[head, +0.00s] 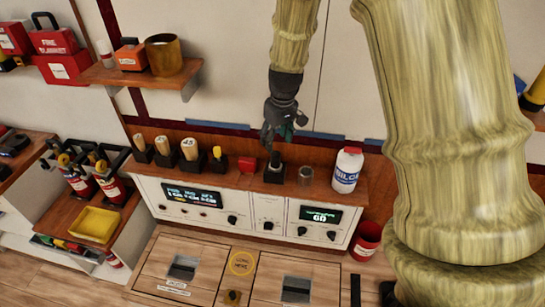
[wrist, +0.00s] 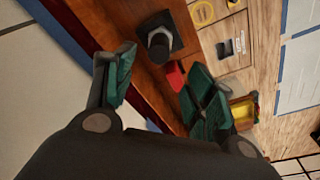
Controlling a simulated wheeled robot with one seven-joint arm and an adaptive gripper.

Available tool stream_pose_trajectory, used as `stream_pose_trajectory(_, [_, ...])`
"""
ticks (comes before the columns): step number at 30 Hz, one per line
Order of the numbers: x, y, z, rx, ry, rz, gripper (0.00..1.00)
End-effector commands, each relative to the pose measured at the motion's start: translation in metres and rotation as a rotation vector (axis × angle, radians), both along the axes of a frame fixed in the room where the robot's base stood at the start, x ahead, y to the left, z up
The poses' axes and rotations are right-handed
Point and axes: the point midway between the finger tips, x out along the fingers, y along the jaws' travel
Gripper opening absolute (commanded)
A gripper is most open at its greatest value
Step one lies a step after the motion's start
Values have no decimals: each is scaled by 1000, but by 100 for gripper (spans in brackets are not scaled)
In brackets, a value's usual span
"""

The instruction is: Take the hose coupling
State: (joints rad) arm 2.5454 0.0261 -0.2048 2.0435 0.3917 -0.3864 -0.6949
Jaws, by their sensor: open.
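A dark grey cylindrical piece (head: 275,159), which looks like the hose coupling, stands upright in a square black holder (head: 275,176) on the wooden shelf. In the wrist view the piece (wrist: 159,43) shows beyond the fingertips, near the top middle, in its black holder (wrist: 176,28). My gripper (head: 279,133) is above it in the head view, pointing down, and looks apart from it. In the wrist view my gripper (wrist: 160,88) has its two green-padded fingers spread wide with nothing between them.
On the same shelf, a red block (head: 247,164) and wood-handled tools in black holders (head: 164,152) stand left; a small metallic cup (head: 305,175) and a white bottle (head: 347,169) stand right. An upper shelf (head: 135,77) holds a brass-coloured cylinder (head: 163,55). A control panel (head: 240,208) is below.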

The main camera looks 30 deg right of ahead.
Motion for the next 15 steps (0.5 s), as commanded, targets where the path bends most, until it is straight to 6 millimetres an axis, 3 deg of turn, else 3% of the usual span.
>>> stream_pose_trajectory(7, [-2, -15, -28, 0, 7, -24, 55])
stream_pose_trajectory(15, [3, -16, -53, 0, 7, -27, 55])
